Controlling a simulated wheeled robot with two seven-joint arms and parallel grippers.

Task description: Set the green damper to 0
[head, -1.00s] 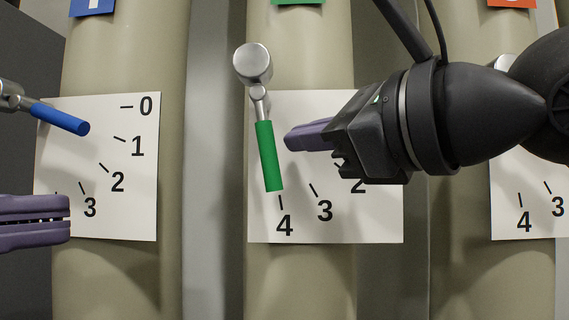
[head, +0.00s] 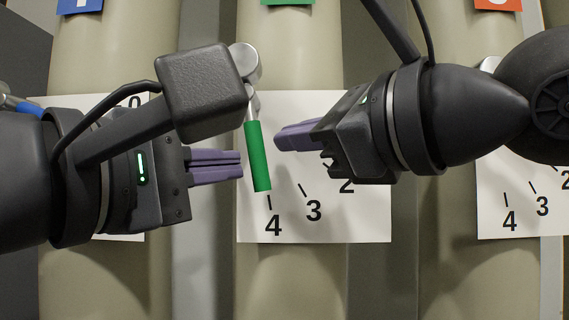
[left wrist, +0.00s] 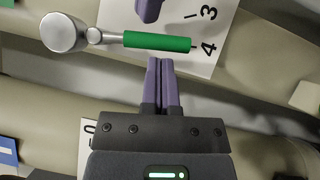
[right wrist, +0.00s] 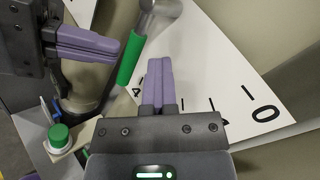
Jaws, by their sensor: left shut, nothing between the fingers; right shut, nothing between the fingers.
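The green damper handle (head: 257,156) hangs from its metal pivot (head: 247,62) and points down at the 4 mark on the white scale card (head: 330,220). My left gripper (head: 241,167) is shut and empty just left of the handle. The left wrist view shows its fingertips (left wrist: 160,62) close beside the green handle (left wrist: 157,41). My right gripper (head: 279,138) is shut and empty a little right of the handle. The right wrist view shows its fingertips (right wrist: 160,64) beside the green handle (right wrist: 130,60). My right gripper hides the upper marks of the card in the head view.
A blue damper handle (head: 29,108) is at the far left, partly behind my left arm. Another scale card (head: 525,215) is on the right pipe.

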